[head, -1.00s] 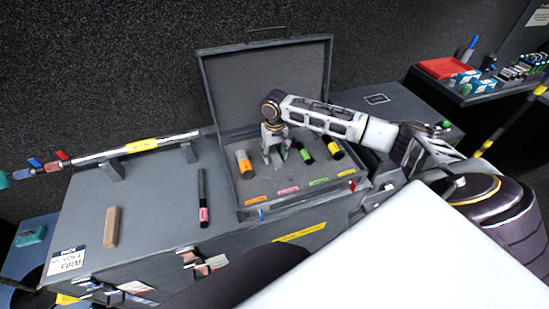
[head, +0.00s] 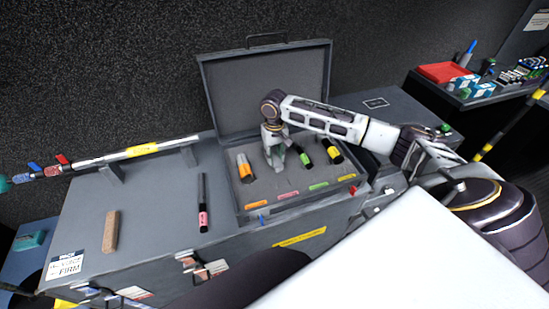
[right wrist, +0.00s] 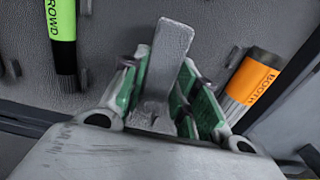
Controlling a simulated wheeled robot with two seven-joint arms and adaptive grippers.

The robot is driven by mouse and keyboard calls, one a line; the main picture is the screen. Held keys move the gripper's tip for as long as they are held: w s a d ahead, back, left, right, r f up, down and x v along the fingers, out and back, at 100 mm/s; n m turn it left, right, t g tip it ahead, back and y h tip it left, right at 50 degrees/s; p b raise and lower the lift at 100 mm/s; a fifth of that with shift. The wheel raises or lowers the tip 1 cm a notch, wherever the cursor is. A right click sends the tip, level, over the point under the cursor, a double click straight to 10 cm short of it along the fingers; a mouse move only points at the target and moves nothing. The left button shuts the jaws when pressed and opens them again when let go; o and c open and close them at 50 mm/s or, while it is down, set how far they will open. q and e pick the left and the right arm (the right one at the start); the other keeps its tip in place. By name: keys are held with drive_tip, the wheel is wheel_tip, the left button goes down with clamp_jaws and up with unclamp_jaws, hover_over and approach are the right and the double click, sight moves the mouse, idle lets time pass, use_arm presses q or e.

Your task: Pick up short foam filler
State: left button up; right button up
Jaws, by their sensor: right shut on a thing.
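The short foam filler (right wrist: 174,45) is a grey block in the right wrist view, between the green-padded fingers of my right gripper (right wrist: 168,95). The gripper is shut on it, and the fingers hide its lower part. In the head view my right gripper (head: 276,158) points down into the open case (head: 262,188), between the orange-banded cylinder and the green-banded one. The filler cannot be made out clearly there. Whether it still touches the case floor cannot be told. My left gripper is not in view.
An orange-banded (head: 244,168), a green-banded (head: 304,154) and a yellow-banded cylinder (head: 331,151) sit close by in the case. The raised lid (head: 270,85) stands behind. A pink-banded cylinder (head: 203,205) and a brown block (head: 110,232) lie on the left top.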

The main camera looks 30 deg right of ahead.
sight(274, 156)
wheel_tip(274, 156, up, 8)
drive_tip(key=shift+r, duration=0.2)
drive_tip(key=shift+a+f, duration=0.1)
drive_tip(key=shift+a, duration=0.05)
idle(0.7)
